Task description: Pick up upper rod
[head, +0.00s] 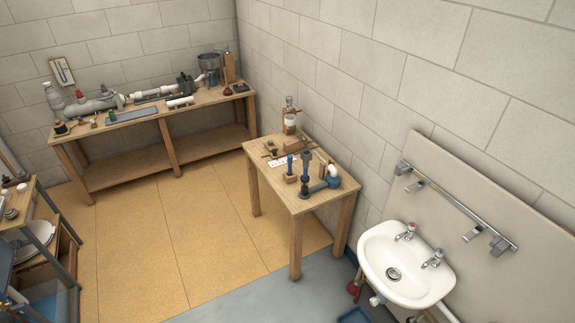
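I cannot tell for certain which thing is the upper rod. A long metal bar (462,210) runs slantwise along the pale wall panel above the sink, with several grey clamps or brackets on it. Small thin items there are too small to make out. My gripper is not in this view, so its state and distance from these things are hidden.
A white sink (401,268) with two taps is on the right wall. A long workbench (140,122) with grey pipes stands at the back left. A shelf unit (40,245) is at the left edge. The tan floor (205,235) between them is clear.

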